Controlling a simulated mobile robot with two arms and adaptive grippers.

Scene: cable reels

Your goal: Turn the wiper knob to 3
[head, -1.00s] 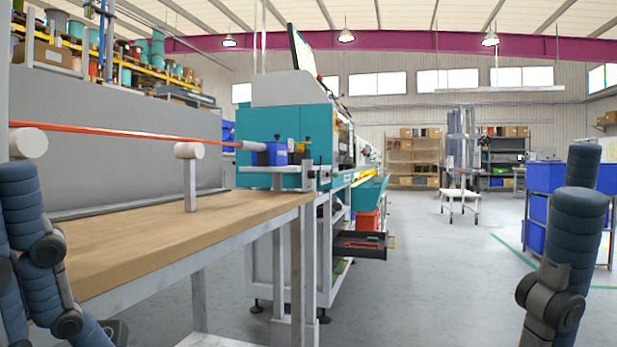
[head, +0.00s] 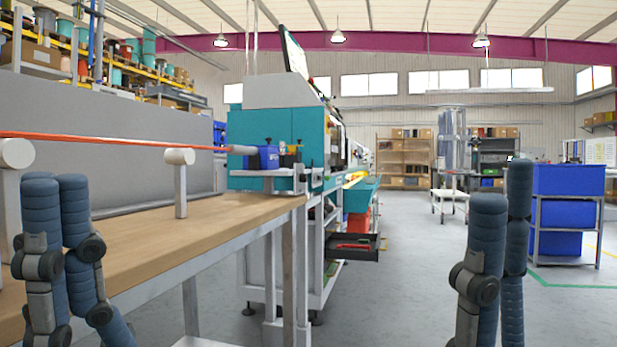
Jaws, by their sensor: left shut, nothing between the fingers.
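The cable machine (head: 275,130) is a teal and light grey cabinet beyond the wooden bench. On its near side is a small blue unit (head: 265,158) with small dark knob-like parts; the orange-red cable (head: 110,137) runs towards it from the left. The wiper knob and its setting are too small to make out. My left arm (head: 72,205) is folded at the lower left, in front of the bench and well short of the blue unit. I cannot make out its gripper's fingers; it touches none of these parts.
The wooden bench (head: 215,213) with white roller posts (head: 181,185) fills the left side. A dark drawer-like tray (head: 353,248) juts out from the machine's frame. Blue bins (head: 568,180) stand in a rack at right. The grey floor (head: 400,295) between is clear.

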